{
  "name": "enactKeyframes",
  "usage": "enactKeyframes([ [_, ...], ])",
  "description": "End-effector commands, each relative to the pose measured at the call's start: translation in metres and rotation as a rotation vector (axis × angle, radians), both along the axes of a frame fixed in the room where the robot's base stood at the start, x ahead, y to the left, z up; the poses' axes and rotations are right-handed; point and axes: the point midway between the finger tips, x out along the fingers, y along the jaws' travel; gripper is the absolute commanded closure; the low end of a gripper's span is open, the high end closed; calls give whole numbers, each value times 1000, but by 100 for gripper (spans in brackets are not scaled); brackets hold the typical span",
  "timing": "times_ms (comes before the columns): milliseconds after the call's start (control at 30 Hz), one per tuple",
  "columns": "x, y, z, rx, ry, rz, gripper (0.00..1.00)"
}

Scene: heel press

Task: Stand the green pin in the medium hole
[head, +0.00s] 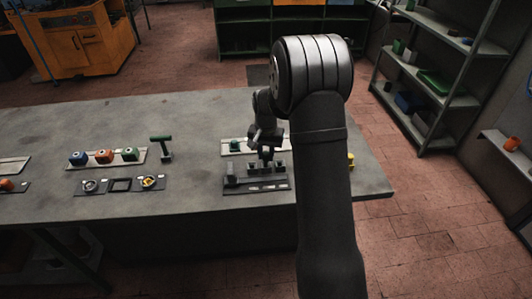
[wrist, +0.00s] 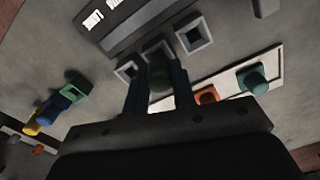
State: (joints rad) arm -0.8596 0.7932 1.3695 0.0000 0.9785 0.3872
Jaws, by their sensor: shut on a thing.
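My gripper (wrist: 160,88) is shut on a dark green pin (wrist: 158,76), which shows between the two fingers in the wrist view. In the head view my gripper (head: 266,152) is over the back of a dark fixture (head: 257,187). Three square hollow sockets stand in a row by the fingertips: the smallest (wrist: 127,69), the middle-sized (wrist: 157,46) and the largest (wrist: 194,36). The held pin appears in front of the middle one. The pin's lower end is hard to make out, so I cannot tell whether it touches the socket.
A pale tray (wrist: 228,88) beside the sockets bears an orange pin (wrist: 206,95) and a teal pin (wrist: 253,78). Green (wrist: 75,84), blue (wrist: 54,108) and yellow (wrist: 33,124) pieces lie opposite. Coloured blocks (head: 104,156) and a green-topped tool (head: 161,146) are left on the table.

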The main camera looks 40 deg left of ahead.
Motion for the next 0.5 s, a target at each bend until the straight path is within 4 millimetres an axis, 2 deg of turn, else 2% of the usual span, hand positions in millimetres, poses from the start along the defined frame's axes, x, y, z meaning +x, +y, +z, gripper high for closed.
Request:
enactKeyframes([
  [500, 0, 0, -6, 0, 0, 0, 99],
])
